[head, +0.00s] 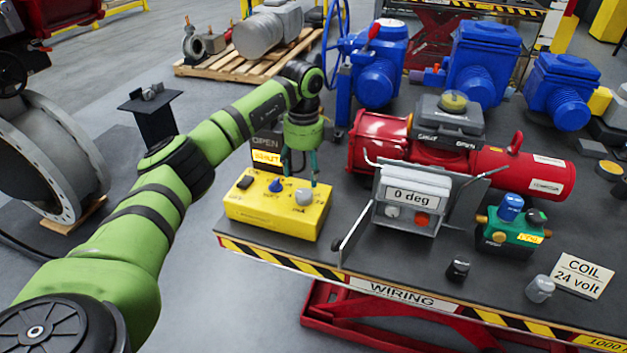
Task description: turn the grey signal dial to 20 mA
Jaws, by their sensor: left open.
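The yellow control box (272,215) stands at the left end of the wiring table. The grey signal dial (304,197) is on its top, towards the right. A blue knob (276,185) and a black switch (244,182) sit left of it on the same box. My left gripper (302,180) points down over the box, with its fingers apart and empty. Its fingertips are just above and behind the grey dial; I cannot tell whether they touch it. The dial's scale marks are too small to read. My right gripper is out of view.
An OPEN/SHUT sign (266,150) stands behind the box. A grey unit reading "0 deg" (411,196) is to its right, before a red actuator (380,140). The table's striped front edge (300,265) is close.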

